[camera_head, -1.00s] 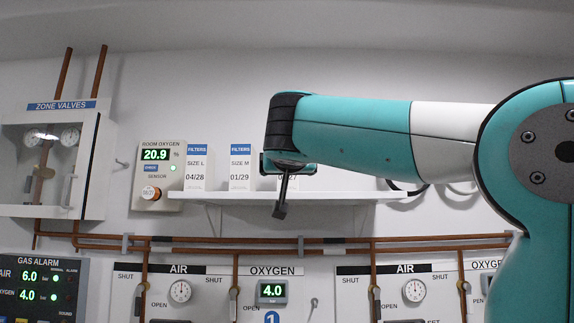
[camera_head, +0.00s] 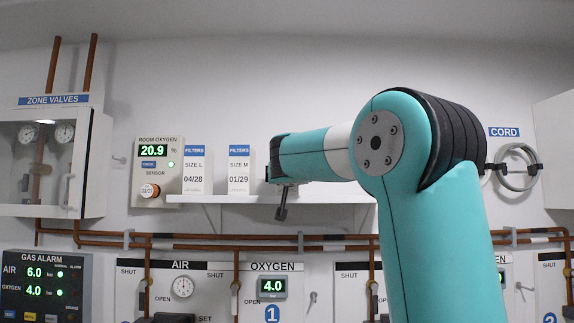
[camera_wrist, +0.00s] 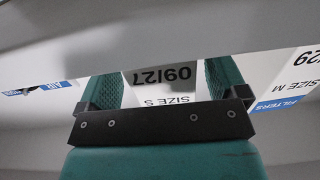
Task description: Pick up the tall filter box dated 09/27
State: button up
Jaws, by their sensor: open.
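The filter box dated 09/27 (camera_wrist: 176,80), marked SIZE S, shows upside down in the wrist view, its white face shaded between my two fingers. My gripper (camera_wrist: 163,75) is open, with one teal finger on each side of the box's face. I cannot tell how deep the box sits between them or whether they touch it. In the head view my gripper (camera_head: 282,203) is at the shelf's front edge, and my arm hides the 09/27 box. The SIZE M box dated 01/29 (camera_head: 239,172) and SIZE L box dated 04/28 (camera_head: 195,172) stand upright to the left.
The white shelf (camera_head: 225,199) carries the boxes. A room oxygen sensor (camera_head: 158,172) is mounted left of them. Copper pipes (camera_head: 210,240) run below, above the gas panels (camera_head: 205,275). A coiled cord (camera_head: 517,167) hangs at the right. The SIZE M box (camera_wrist: 298,75) is close beside one finger.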

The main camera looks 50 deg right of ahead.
jog(key=shift+w+d+r+p, duration=0.35)
jog(key=shift+w+d+p, duration=0.4)
jog(key=shift+w+d, duration=0.1)
jog(key=shift+w+d+f, duration=0.2)
jog(key=shift+w+d, duration=0.05)
jog(key=shift+d, duration=0.05)
jog(key=c, duration=1.1)
jog(key=shift+r, duration=0.1)
